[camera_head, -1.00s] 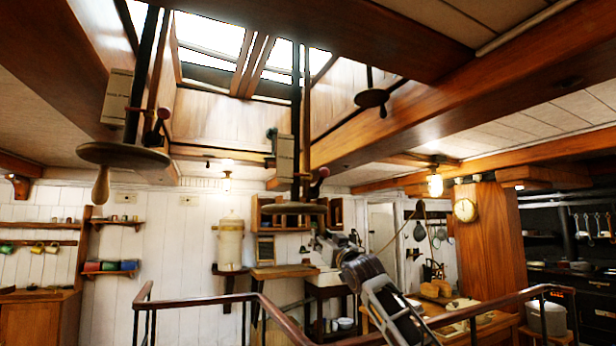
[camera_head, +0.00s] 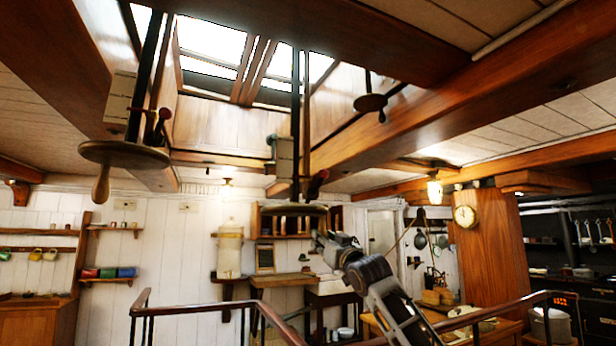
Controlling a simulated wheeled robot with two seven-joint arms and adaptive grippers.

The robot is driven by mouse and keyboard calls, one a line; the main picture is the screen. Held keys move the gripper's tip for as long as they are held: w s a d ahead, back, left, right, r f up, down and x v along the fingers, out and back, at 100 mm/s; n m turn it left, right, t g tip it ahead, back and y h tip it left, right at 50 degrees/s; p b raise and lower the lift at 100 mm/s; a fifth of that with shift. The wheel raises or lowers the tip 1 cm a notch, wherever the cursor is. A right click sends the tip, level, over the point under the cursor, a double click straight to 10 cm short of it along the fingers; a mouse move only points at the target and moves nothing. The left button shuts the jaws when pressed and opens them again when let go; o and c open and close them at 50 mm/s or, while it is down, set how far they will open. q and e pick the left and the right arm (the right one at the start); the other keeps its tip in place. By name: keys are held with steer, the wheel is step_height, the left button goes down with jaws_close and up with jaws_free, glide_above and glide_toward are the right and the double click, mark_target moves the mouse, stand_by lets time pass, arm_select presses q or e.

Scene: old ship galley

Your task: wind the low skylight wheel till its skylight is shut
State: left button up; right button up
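Three wheels hang below the skylight. The middle wheel (camera_head: 292,210) sits lowest in the picture, seen nearly edge-on on a dark shaft, with a dark red-knobbed lever (camera_head: 318,183) above its rim. The left wheel (camera_head: 122,154) looks larger and has a wooden handle pointing down. A small dark wheel (camera_head: 370,102) hangs at right, higher. The skylight (camera_head: 235,58) shows bright panes at the top; I cannot tell which sash is open. My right gripper (camera_head: 318,240) is just below the middle wheel's right side; its fingers are too small to read and contact is unclear. My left gripper is out of view.
A wooden handrail (camera_head: 205,306) on dark posts crosses the lower foreground. Heavy ceiling beams (camera_head: 450,95) frame the skylight well. Against the back wall stand a white canister (camera_head: 230,250) and a small table (camera_head: 285,277). A clock (camera_head: 465,216) hangs on the right-hand post.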

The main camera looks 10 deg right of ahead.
steer(key=shift+s+a+r, duration=0.2)
steer(key=shift+s, duration=0.2)
steer(key=shift+s+a+r, duration=0.2)
steer(key=shift+s, duration=0.2)
steer(key=shift+s+a+r+b, duration=0.1)
steer(key=shift+s+a+b, duration=0.4)
steer(key=shift+s, duration=0.3)
steer(key=shift+s+a+r+b, duration=0.1)
steer(key=shift+s+a+b, duration=0.35)
steer(key=shift+s, duration=0.3)
steer(key=shift+d, duration=0.1)
steer(key=a, duration=0.1)
steer(key=s+a, duration=0.1)
steer(key=a+f, duration=0.1)
steer(key=shift+s+a+b, duration=0.25)
steer(key=shift+b, duration=0.15)
steer(key=o, duration=0.7)
steer(key=shift+f, duration=0.1)
steer(key=shift+c, duration=0.2)
steer(key=o, duration=0.7)
steer(key=shift+s+a, duration=0.1)
steer(key=shift+s, duration=0.05)
